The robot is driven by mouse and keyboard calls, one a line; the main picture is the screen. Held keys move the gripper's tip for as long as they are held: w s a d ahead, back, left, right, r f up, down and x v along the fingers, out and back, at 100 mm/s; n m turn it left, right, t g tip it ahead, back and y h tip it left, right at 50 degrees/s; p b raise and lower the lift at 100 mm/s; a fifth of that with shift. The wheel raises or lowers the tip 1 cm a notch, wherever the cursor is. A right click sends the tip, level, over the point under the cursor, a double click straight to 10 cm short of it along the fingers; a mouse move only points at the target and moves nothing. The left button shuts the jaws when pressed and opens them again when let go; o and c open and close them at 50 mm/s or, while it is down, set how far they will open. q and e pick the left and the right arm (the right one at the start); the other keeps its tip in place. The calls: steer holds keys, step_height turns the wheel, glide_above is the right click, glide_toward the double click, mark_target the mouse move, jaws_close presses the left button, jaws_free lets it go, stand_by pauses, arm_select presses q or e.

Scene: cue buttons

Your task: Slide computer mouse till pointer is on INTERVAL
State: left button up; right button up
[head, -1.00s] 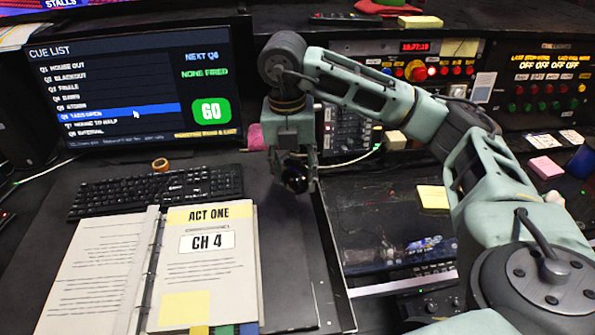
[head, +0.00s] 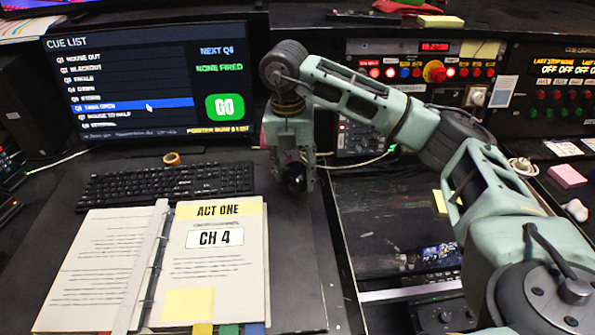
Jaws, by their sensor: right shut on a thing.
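The monitor (head: 150,140) at the back left shows a cue list. Its white pointer (head: 149,107) is on the blue highlighted row, the Q6 row. The INTERVAL row (head: 103,125) is two rows lower, at the bottom of the list, and its text is small and blurred. My right gripper (head: 297,187) points down at the desk, right of the keyboard. It is shut on the dark computer mouse (head: 295,173), which the fingers partly hide. My left gripper is out of view.
A black keyboard (head: 165,184) lies left of the mouse, with a roll of tape (head: 171,158) behind it. An open binder (head: 215,265) lies in front. A raised metal edge (head: 345,255) runs close to the gripper's right. A button panel (head: 430,73) stands behind.

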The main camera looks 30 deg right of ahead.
mark_target(284, 189)
steer(key=shift+w+a+f+b, duration=0.2)
steer(key=shift+w+f+b, duration=0.9)
steer(key=shift+w+f, duration=1.15)
steer(key=shift+r, duration=0.1)
steer(key=shift+s+a, duration=0.1)
steer(key=shift+s, duration=0.15)
stand_by(0.5)
steer(key=shift+s+a+f, duration=0.2)
steer(key=shift+s+a, duration=0.05)
steer(key=shift+s, duration=0.3)
stand_by(0.5)
steer(key=o, duration=0.8)
